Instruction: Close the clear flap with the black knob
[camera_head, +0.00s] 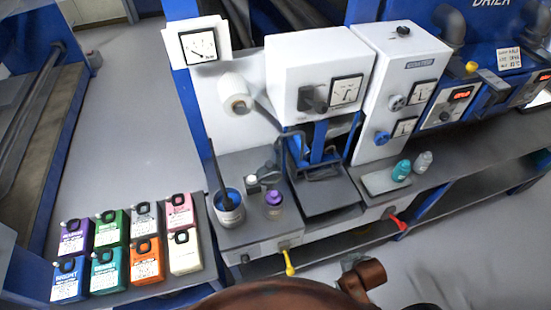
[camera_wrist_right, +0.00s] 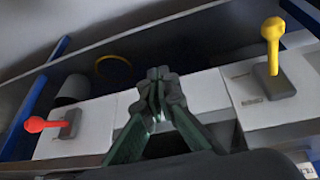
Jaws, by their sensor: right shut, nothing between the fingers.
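I cannot make out a clear flap for certain in either view. In the head view, one black knob (camera_head: 403,31) stands on top of the tall white cabinet (camera_head: 385,75). Another dark knob (camera_head: 306,98) is on the front of the white box (camera_head: 320,55), beside a gauge. My right gripper (camera_wrist_right: 160,82) shows in the right wrist view, with its green fingers meeting at the tips and nothing held. It is in front of a white panel, between a red lever (camera_wrist_right: 48,123) and a yellow lever (camera_wrist_right: 272,45). My left gripper is not in view.
Several coloured bottles (camera_head: 145,262) stand on the bench at the left.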

